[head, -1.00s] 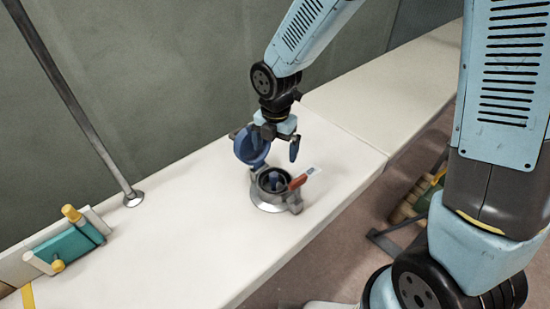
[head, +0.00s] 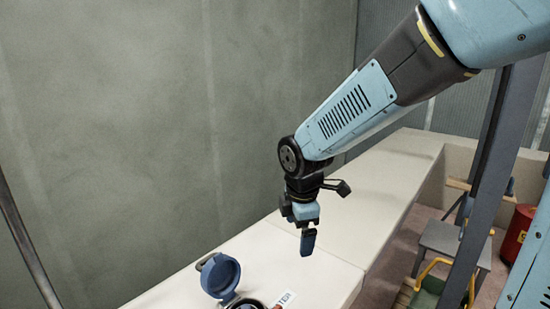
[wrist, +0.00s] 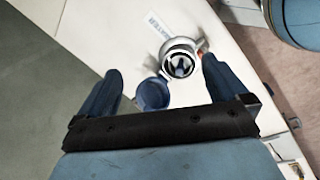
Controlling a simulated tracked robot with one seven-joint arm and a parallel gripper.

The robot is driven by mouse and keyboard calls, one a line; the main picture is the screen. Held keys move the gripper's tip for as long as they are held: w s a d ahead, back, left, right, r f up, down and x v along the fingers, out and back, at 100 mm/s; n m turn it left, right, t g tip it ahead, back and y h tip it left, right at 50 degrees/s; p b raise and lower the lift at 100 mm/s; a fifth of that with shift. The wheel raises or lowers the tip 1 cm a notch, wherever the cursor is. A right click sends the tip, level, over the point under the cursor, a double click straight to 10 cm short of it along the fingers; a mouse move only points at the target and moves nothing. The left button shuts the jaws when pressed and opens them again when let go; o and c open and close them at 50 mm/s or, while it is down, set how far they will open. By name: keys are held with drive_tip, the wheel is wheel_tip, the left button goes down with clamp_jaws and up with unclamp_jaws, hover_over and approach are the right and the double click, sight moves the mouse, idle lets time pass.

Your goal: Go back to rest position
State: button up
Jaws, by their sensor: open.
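My gripper (head: 307,240) hangs fingers-down above the white bench in the head view, clear of everything. In the wrist view my gripper (wrist: 160,90) has its two blue fingers spread wide with nothing between them. Beyond them, below, is a round metal fitting (wrist: 181,62) with a dark opening and a blue lid (wrist: 153,94) swung open beside it. In the head view the blue lid (head: 220,274) stands raised, and only part of the fitting (head: 245,303) shows at the bottom edge.
The white bench (head: 325,277) runs along the grey wall (head: 120,130). A small white label (head: 286,297) lies by the fitting. A metal pole (head: 28,250) stands at the left. A grey stool (head: 450,240), a red can (head: 516,235) and a green crate (head: 430,288) are at the right.

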drive_tip(key=s+d+r+m+t, duration=0.1)
drive_tip(key=s+d+r+m, duration=0.5)
drive_tip(key=d+m, duration=0.3)
drive_tip(key=s+d+r+m+t, duration=0.2)
drive_tip(key=s+d+r+m, duration=0.4)
drive_tip(key=d+m, duration=0.3)
drive_tip(key=shift+s+r+m, duration=0.2)
drive_tip(key=shift+m, duration=1.2)
drive_tip(key=shift+c, duration=0.3)
